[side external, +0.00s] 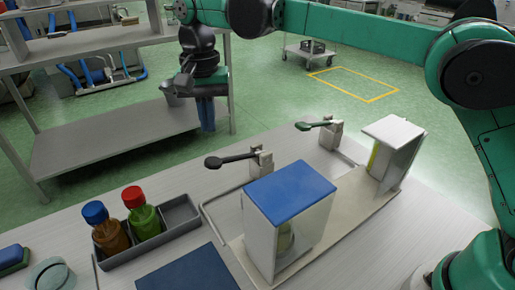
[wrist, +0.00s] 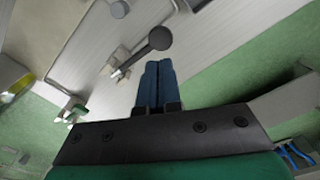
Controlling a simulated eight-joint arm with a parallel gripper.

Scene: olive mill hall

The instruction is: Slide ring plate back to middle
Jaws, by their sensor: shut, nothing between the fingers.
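My gripper (side external: 207,128) is shut and empty, its blue fingers pointing down in the air at the far side of the table. In the wrist view the two fingers (wrist: 158,64) lie side by side with nothing between them. On the table is a pale base plate (side external: 355,217) carrying a white housing with a blue top (side external: 290,190) and a white-topped housing (side external: 393,130). Behind them stand a black-handled lever (side external: 228,159) and a green-handled lever (side external: 315,125). I cannot clearly make out a ring plate; the housings may hide it.
A grey tray (side external: 180,217) holds a blue-capped bottle (side external: 108,230) and a red-capped bottle (side external: 142,212). A blue mat (side external: 187,272) lies at the front. A metal shelf (side external: 110,137) stands behind the table. The table's right side is mostly clear.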

